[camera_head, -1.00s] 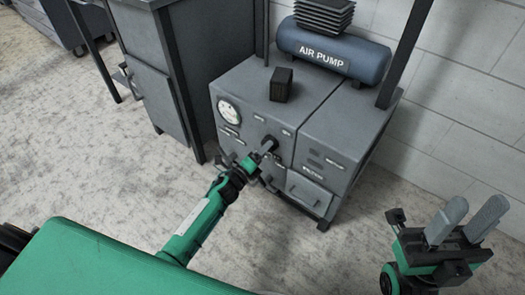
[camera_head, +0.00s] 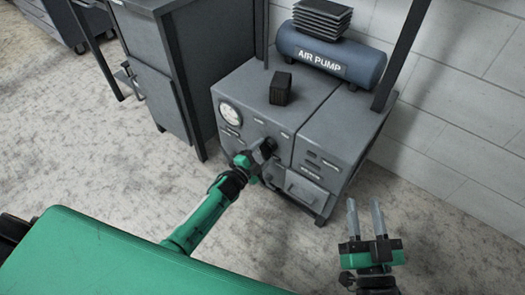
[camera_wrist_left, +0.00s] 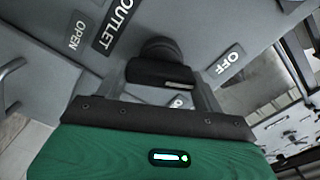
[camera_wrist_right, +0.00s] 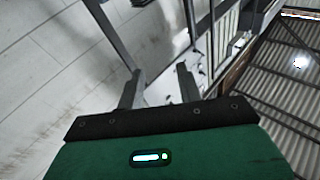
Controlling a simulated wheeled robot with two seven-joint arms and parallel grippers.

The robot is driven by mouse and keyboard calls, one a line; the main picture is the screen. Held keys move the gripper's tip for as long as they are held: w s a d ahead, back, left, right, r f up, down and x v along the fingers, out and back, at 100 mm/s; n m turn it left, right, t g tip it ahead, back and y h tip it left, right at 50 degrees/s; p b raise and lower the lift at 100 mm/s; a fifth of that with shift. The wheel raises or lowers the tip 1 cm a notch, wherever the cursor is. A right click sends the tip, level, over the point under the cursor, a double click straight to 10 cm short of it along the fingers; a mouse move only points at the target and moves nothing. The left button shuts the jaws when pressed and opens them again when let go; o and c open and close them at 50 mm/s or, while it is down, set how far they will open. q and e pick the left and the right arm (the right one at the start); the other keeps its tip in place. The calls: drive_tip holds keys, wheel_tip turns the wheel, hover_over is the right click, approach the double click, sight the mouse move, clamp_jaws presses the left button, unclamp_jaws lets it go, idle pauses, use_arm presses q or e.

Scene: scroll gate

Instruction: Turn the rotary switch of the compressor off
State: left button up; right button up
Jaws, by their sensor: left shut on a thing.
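The compressor (camera_head: 240,88) is a grey cabinet with a round gauge and a blue air pump tank on top. Its rotary switch (camera_wrist_left: 158,72) is a dark knob on the front panel, between the OUTLET and OFF labels in the left wrist view. My left gripper (camera_head: 264,149) is shut on the rotary switch, and its fingers hide most of the knob in the head view. The fingers stand on both sides of the knob in the left wrist view. My right gripper (camera_head: 365,208) is open and empty, low in front of the compressor's right side, apart from it.
The air pump tank (camera_head: 330,55) and a small black box (camera_head: 281,88) sit on top of the cabinet. Dark posts rise beside it. A grey cabinet (camera_head: 160,70) stands to the left. The floor in front is clear.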

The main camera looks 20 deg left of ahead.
use_arm(q)
drive_tip(key=shift+n, duration=0.8)
use_arm(e)
drive_tip(key=shift+s+a+f+g+h, duration=0.15)
drive_tip(key=shift+f+g, duration=0.2)
drive_tip(key=shift+f, duration=0.25)
drive_tip(key=shift+s+a+f+g+h, duration=0.1)
drive_tip(key=shift+s+a+f+g, duration=0.1)
drive_tip(key=shift+f+g, duration=0.3)
drive_tip(key=shift+s+a+f+g+h, duration=0.15)
drive_tip(key=shift+f+g, duration=0.1)
drive_tip(key=shift+f, duration=0.4)
use_arm(q)
drive_tip(key=o, duration=1)
drive_tip(key=shift+s+a+p, duration=0.1)
drive_tip(key=shift+s+p, duration=0.15)
drive_tip(key=shift+p, duration=0.1)
drive_tip(key=shift+p+v, duration=1.15)
drive_tip(key=shift+v, duration=5.5)
use_arm(e)
drive_tip(key=s+f+g, duration=0.3)
drive_tip(key=f+g, duration=0.2)
drive_tip(key=f, duration=0.1)
drive_tip(key=shift+s+f+h, duration=0.15)
drive_tip(key=shift+f+h, duration=0.2)
drive_tip(key=shift+h, duration=0.05)
